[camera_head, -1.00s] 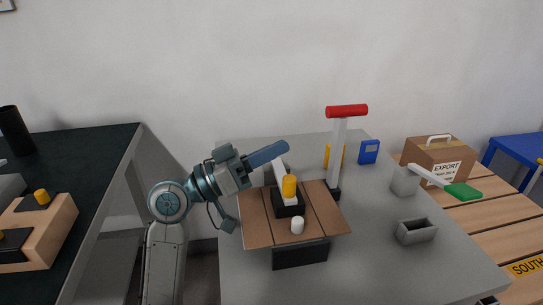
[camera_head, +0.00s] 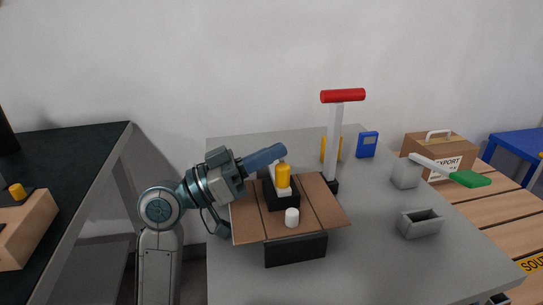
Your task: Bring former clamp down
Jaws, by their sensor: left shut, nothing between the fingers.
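A tall upright lever with a grey-white shaft (camera_head: 333,140) and a red crossbar handle (camera_head: 342,96) stands at the back of the grey table; I take it as the former clamp, and it is raised. Its black foot (camera_head: 331,185) is at the far right edge of a brown cardboard blank (camera_head: 253,222). On the blank sits a black block (camera_head: 283,202) with a white part and a yellow cylinder (camera_head: 283,176). My left gripper (camera_head: 282,151) is shut and empty, above the back left of the blank, left of the lever and apart from it. My right gripper is out of view.
A white peg (camera_head: 292,217) stands on the blank's front. A grey block with a green-handled lever (camera_head: 471,179), a grey open tray (camera_head: 421,222) and a blue box (camera_head: 367,144) are on the grey table (camera_head: 370,265). An export carton (camera_head: 436,155) stands right. The table's front right is clear.

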